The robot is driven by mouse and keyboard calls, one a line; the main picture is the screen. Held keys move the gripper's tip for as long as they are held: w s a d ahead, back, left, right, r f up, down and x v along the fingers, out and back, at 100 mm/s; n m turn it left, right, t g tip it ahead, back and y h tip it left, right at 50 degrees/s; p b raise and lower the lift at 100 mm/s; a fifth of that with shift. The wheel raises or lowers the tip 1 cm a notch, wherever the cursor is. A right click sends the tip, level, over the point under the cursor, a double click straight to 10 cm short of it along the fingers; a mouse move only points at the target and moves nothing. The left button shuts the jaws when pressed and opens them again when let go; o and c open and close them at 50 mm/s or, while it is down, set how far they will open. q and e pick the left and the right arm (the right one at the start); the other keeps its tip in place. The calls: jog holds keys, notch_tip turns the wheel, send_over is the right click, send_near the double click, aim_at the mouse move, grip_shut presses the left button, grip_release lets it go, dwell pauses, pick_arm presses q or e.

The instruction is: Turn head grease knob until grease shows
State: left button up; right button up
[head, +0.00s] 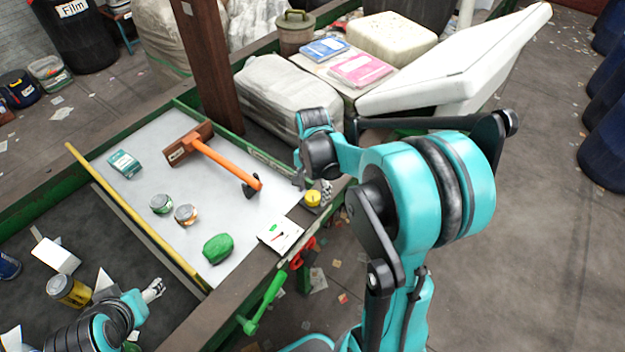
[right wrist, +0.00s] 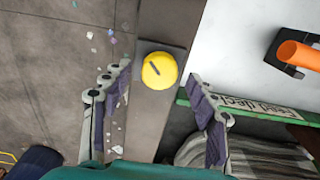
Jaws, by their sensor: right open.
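The grease knob (head: 313,198) is a yellow round dial with a dark pointer line, on the table's brown edge beam. In the right wrist view the knob (right wrist: 159,70) sits on a dark square plate, its line slanting to the upper left. My right gripper (head: 314,186) is open at the knob in the head view. In the right wrist view the gripper (right wrist: 162,90) has one finger on each side of the knob, with gaps, not touching it. No grease is visible. My left gripper (head: 153,290) is small at the lower left over the dark belt; its jaws are unclear.
A white card with a gauge (head: 280,234) lies on the beam. The pale sorting table (head: 240,225) holds an orange-handled hammer (head: 225,160), cans and a green lump (head: 217,248). A green lever (head: 264,303) and a red handle (head: 302,253) hang on the near side.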

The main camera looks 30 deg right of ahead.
notch_tip(320, 180, up, 11)
dwell(0.3)
jog(key=shift+o, duration=0.2)
jog(key=n+p, duration=0.5)
jog(key=n, duration=1.3)
send_over(313, 195)
notch_tip(313, 195, down, 4)
jog(key=shift+f, duration=0.5)
notch_tip(313, 195, down, 7)
jog(key=shift+f+b, duration=0.2)
jog(key=shift+b, duration=0.65)
